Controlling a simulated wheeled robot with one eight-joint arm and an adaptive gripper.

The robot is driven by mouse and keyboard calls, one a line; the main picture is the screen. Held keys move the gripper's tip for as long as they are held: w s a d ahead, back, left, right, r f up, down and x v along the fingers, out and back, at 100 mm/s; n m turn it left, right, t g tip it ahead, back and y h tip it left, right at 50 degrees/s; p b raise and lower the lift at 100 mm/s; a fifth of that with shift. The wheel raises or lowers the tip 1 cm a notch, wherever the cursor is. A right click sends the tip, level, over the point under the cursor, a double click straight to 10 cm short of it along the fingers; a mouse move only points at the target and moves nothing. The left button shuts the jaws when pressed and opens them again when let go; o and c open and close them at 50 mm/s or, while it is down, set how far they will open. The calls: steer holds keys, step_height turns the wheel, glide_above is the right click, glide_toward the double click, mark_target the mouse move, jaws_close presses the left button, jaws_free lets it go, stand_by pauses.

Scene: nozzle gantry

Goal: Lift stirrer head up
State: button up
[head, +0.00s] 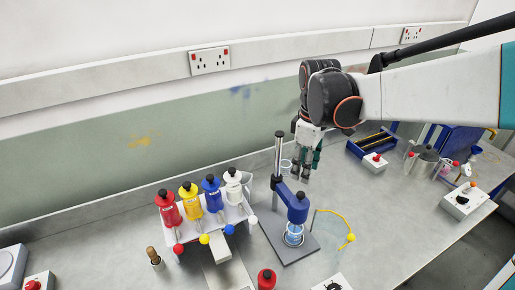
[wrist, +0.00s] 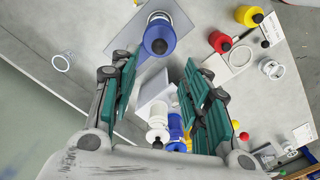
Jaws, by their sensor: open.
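The stirrer head (head: 297,206) is a blue cylinder with a dark top. It sits on a blue arm (head: 283,190) clamped to an upright metal post (head: 279,150) above a dark base plate (head: 294,250). A small beaker with blue contents (head: 293,236) stands right below the head. My gripper (head: 302,174) is open, points down and hangs apart from the stirrer, above and behind the head in the head view. In the wrist view, the stirrer head (wrist: 158,36) shows beyond my open green-padded fingers (wrist: 160,72), with nothing visibly held between them.
A white rack (head: 237,215) holds red, yellow, blue and white bottles left of the stirrer. A yellow-tipped curved tube (head: 343,222) stands to its right.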

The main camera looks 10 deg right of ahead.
mark_target(301, 192)
step_height(301, 192, down, 12)
steer(key=shift+r+b, duration=0.1)
steer(key=shift+b, duration=1)
jaws_close()
